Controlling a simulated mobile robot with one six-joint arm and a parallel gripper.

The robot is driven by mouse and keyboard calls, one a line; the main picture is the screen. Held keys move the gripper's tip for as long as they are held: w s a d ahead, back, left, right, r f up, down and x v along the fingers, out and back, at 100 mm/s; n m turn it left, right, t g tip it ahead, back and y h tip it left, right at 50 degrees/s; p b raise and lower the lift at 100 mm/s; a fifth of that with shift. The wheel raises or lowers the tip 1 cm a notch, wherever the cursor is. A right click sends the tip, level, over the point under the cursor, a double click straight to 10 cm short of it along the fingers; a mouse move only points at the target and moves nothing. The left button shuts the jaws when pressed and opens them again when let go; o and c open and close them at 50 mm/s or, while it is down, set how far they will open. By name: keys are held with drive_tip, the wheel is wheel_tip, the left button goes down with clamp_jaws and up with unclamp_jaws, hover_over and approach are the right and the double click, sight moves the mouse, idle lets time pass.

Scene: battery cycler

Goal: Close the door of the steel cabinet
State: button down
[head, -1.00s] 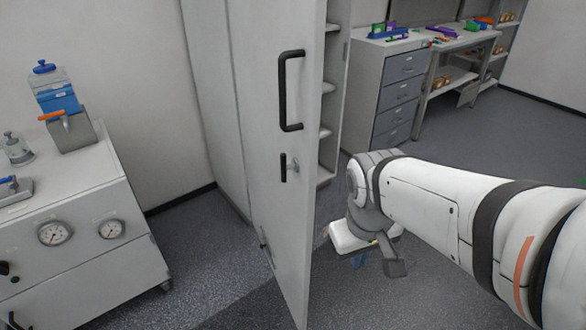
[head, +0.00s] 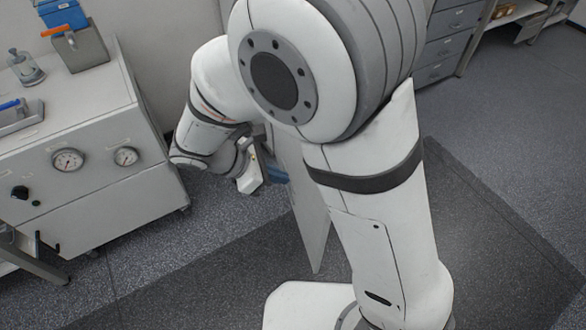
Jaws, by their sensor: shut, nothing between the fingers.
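The steel cabinet's door (head: 312,222) shows as a narrow grey panel behind my arm, its lower corner free over the floor. It stands open. My arm covers its upper part and handle, and the cabinet body is almost wholly hidden. My gripper (head: 278,174) is at the left side of the door panel, its blue fingers close to the door's face. I cannot tell whether they touch it. The gripper is shut and holds nothing.
A grey bench unit (head: 90,160) with two gauges stands at the left, near my forearm. A blue-topped device (head: 75,40) sits on it. A drawer unit (head: 447,40) is at the back right. The floor at the right is clear.

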drive_tip(key=w+d+f, duration=0.3)
drive_tip(key=d+f, duration=0.2)
drive_tip(key=d, duration=0.4)
drive_tip(key=shift+w+d+f, duration=0.2)
drive_tip(key=shift+w+f, duration=0.05)
drive_tip(key=shift+f, duration=0.1)
drive_tip(key=shift+d, duration=0.1)
